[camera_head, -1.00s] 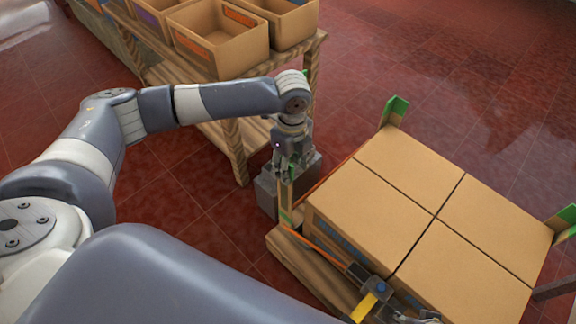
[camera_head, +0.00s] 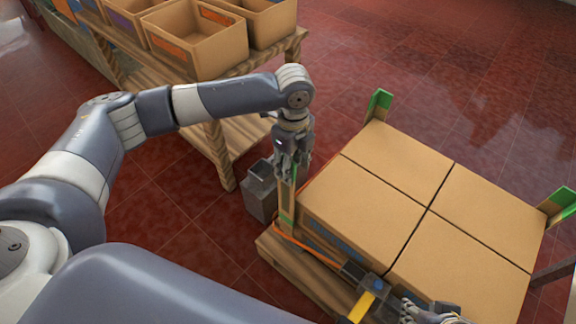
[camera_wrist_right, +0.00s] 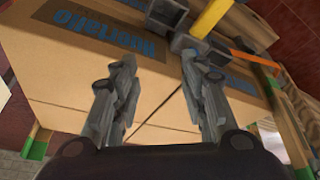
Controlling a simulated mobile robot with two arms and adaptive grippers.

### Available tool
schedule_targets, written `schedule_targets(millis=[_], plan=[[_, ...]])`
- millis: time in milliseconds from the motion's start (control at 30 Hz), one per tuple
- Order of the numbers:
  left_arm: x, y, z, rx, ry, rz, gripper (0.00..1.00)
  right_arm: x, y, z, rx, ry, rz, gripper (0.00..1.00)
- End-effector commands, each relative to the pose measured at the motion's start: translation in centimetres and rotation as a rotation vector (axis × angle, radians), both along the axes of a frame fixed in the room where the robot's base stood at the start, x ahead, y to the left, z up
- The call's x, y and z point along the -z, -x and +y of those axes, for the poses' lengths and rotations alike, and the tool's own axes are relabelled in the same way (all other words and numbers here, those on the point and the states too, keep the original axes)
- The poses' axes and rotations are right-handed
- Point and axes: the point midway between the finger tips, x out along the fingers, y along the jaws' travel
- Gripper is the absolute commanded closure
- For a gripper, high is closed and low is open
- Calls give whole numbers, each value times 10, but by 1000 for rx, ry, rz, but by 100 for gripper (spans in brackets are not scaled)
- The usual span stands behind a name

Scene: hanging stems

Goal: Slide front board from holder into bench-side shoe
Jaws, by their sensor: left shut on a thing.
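The front board (camera_head: 288,203) is a narrow tan upright strip with green on it. My left gripper (camera_head: 291,172) is shut on its upper part and covers its top. The board stands at the near-left corner of the carton stack, roughly upright, its lower end by the pallet corner. A grey box-like holder (camera_head: 259,194) stands on the floor left of the board. I cannot make out the bench-side shoe or whether the board's foot is in it. My right gripper (camera_wrist_right: 163,75) is open, its fingers apart over the carton side; it shows partly in the head view (camera_head: 425,312).
Cartons (camera_head: 365,205) fill the wooden pallet (camera_head: 290,262). Other green-tipped boards stand at the far corner (camera_head: 379,104) and right corner (camera_head: 560,205). An orange strap (camera_head: 310,245) runs to a yellow-handled tool (camera_head: 362,304). A wooden bench (camera_head: 222,145) with bins stands behind.

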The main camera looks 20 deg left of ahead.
Motion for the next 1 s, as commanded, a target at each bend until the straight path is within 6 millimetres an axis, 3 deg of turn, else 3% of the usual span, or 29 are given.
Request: schedule_targets(millis=[467,1000], plan=[[5,-7,-15,0,0,-1,78,-3,-41,13,-15,-38,-182,60],[53,-7,-17,0,0,2,78,-25,-78,26,-29,-80,-372,60]])
